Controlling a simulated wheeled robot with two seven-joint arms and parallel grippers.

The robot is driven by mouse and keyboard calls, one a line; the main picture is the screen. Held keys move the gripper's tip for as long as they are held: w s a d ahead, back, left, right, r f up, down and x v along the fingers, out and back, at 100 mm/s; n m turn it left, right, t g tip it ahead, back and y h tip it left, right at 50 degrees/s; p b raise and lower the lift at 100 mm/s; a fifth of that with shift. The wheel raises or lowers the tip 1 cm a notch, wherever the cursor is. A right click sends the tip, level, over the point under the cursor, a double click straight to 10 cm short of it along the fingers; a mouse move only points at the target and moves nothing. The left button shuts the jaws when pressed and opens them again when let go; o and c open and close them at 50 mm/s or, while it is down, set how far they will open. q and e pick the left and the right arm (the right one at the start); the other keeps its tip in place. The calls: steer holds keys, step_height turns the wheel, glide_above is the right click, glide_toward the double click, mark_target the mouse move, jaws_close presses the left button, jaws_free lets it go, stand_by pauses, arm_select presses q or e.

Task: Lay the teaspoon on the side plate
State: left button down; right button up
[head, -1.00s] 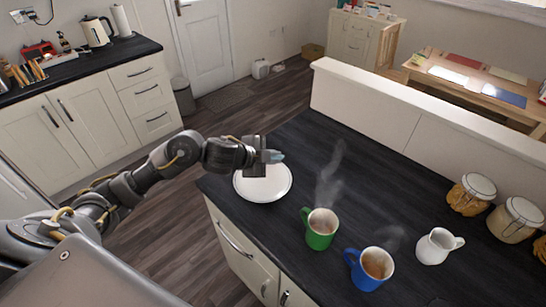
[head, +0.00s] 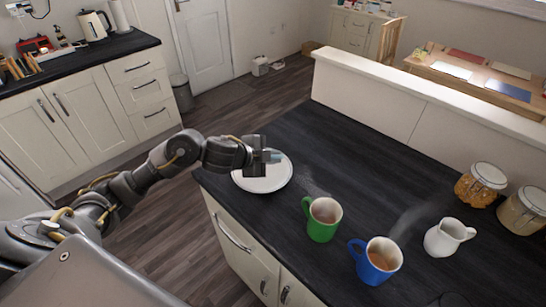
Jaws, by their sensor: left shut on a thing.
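The side plate (head: 281,181) is round and white and lies on the dark worktop at its near left corner. My left gripper (head: 272,156) is above the plate, over its far part, and covers some of it. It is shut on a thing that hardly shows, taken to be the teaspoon. The spoon's shape cannot be made out behind the fingers, and no teaspoon shows elsewhere. I cannot tell whether anything touches the plate. My right gripper is not in view.
A green mug (head: 321,220) and a blue mug (head: 376,262), both steaming, stand right of the plate. A white jug (head: 446,239) and two glass jars (head: 479,186) (head: 521,211) stand farther right. The worktop (head: 345,150) behind the mugs is clear.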

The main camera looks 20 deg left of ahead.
arm_select(q)
steer(key=shift+f, duration=0.55)
steer(key=c, duration=1.4)
jaws_free()
steer(key=v, duration=1.1)
steer(key=shift+d+p, duration=0.1)
steer(key=shift+p, duration=0.3)
steer(key=shift+w, duration=0.15)
